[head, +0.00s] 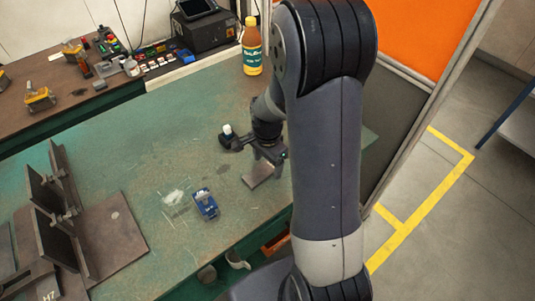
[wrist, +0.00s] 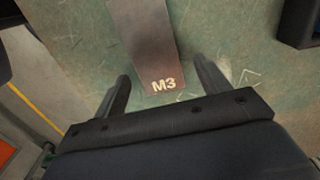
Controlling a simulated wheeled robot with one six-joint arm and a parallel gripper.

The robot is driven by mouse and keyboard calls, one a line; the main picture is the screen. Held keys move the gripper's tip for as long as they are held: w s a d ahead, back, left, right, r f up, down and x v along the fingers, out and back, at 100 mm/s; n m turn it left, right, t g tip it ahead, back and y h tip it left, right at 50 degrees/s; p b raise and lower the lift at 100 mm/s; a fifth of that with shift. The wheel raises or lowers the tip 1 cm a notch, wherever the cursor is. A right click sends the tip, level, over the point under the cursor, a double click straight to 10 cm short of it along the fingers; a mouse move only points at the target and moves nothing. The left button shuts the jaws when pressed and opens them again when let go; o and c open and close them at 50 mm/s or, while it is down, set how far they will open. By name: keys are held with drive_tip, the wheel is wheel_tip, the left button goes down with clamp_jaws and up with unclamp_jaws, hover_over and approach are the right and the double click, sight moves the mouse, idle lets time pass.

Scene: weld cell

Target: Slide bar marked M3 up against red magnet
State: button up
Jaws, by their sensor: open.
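The bar marked M3 (wrist: 148,40) is a flat brown-grey metal strip on the green table. Its marked end lies toward my gripper in the wrist view. In the head view, a grey metal piece below my gripper (head: 262,176) appears to be the same bar, partly hidden by the gripper. My gripper (wrist: 162,68) is open, with one finger on each side of the bar and visible gaps to both. I cannot make out a red magnet in either view; my arm hides part of the table in the head view.
A small blue block (head: 205,204) stands left of the bar. A dark steel fixture (head: 112,232) marked H7 fills the table's left front. A brown bottle (head: 252,48) stands at the back. The green table (head: 130,150) is mostly clear between them.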

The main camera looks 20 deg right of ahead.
drive_tip(key=shift+f, duration=0.25)
clamp_jaws()
idle(0.7)
drive_tip(key=shift+d, duration=0.1)
drive_tip(key=shift+w+d, duration=0.2)
drive_tip(key=shift+d, duration=0.4)
drive_tip(key=shift+w+d, duration=0.15)
drive_tip(key=shift+d, duration=0.4)
drive_tip(key=shift+w+d, duration=0.15)
drive_tip(key=shift+d, duration=0.5)
drive_tip(key=shift+w+d, duration=0.15)
drive_tip(key=shift+d, duration=0.45)
